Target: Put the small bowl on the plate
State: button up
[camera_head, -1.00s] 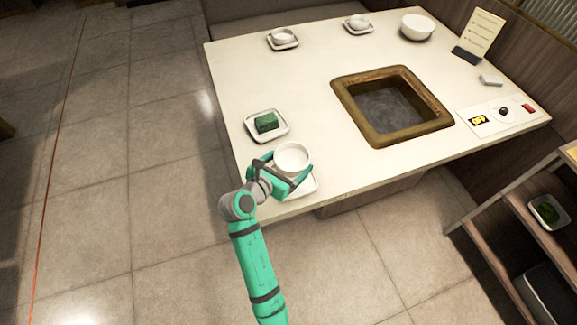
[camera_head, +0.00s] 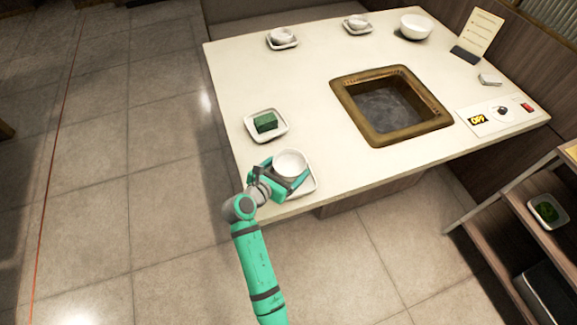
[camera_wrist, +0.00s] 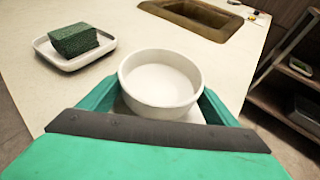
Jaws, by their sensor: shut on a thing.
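The small white bowl (camera_head: 290,163) is between the fingers of my gripper (camera_head: 284,172), over the square white plate (camera_head: 302,189) at the table's near corner. My gripper is shut on the bowl, which looks upright and empty. In the wrist view the bowl (camera_wrist: 160,80) sits between the two green fingers. The bowl and fingers hide most of the plate. I cannot tell whether the bowl's base touches the plate.
A white plate with a green block (camera_head: 265,122) lies just behind on the table (camera_head: 300,90). A square grill well (camera_head: 390,105) is sunk in the middle. Two bowls on plates (camera_head: 282,37) (camera_head: 358,25) and a larger bowl (camera_head: 416,27) stand at the back.

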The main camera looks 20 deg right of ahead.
jog(key=o, duration=1.1)
jog(key=shift+f, duration=0.1)
jog(key=shift+a, duration=0.1)
jog(key=shift+r, duration=0.35)
jog(key=v, duration=1.1)
jog(key=shift+s+a, duration=0.3)
jog(key=shift+w, duration=0.1)
